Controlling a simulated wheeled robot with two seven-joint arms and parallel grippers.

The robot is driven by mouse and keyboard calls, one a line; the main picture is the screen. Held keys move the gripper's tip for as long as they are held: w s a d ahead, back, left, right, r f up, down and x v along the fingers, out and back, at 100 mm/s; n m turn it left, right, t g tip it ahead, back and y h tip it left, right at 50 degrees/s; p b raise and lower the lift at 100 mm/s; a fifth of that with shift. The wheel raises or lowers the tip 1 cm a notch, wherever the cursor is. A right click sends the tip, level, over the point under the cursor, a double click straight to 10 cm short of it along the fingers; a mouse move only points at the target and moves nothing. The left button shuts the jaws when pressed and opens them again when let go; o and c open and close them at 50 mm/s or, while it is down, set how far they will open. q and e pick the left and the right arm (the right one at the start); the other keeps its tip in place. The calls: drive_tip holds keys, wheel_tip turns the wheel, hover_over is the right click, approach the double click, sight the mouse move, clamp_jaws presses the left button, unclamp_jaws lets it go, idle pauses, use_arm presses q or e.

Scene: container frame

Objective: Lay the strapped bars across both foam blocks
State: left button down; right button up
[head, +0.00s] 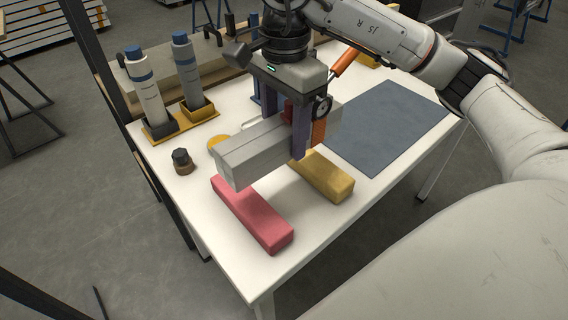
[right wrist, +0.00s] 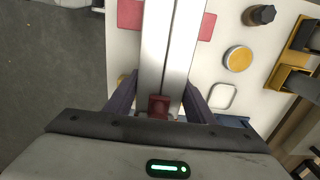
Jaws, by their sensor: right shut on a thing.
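The grey strapped bars (head: 245,155) lie level in my right gripper (head: 288,128), whose purple fingers are shut on them around the middle. An orange strap with a black round ratchet (head: 322,106) sits by the fingers. In the right wrist view the bars (right wrist: 170,45) run away from the fingers over the pink foam block (right wrist: 207,27). The pink foam block (head: 252,215) lies under their near-left end, and the yellow foam block (head: 322,178) lies under the gripper side. The bars seem slightly above both blocks; contact is hard to tell. My left gripper is out of view.
A blue-grey mat (head: 388,127) covers the table's right part. A dark knob (head: 182,161) and a yellow disc (right wrist: 238,58) lie left of the bars. Two bottles (head: 146,88) (head: 187,70) stand in yellow holders behind. The white table's (head: 222,245) front-left edge is near the pink block.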

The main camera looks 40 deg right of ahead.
wheel_tip(320, 180, down, 2)
drive_tip(key=shift+f, duration=0.15)
wheel_tip(320, 180, down, 4)
drive_tip(key=shift+r, duration=0.2)
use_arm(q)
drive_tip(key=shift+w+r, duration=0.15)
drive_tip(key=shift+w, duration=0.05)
use_arm(e)
drive_tip(key=shift+f+b, duration=0.3)
drive_tip(key=shift+b, duration=0.05)
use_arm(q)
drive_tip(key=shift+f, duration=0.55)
use_arm(e)
drive_tip(key=shift+f, duration=0.2)
use_arm(q)
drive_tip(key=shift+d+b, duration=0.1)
drive_tip(key=shift+b, duration=0.25)
use_arm(e)
drive_tip(key=shift+f, duration=0.15)
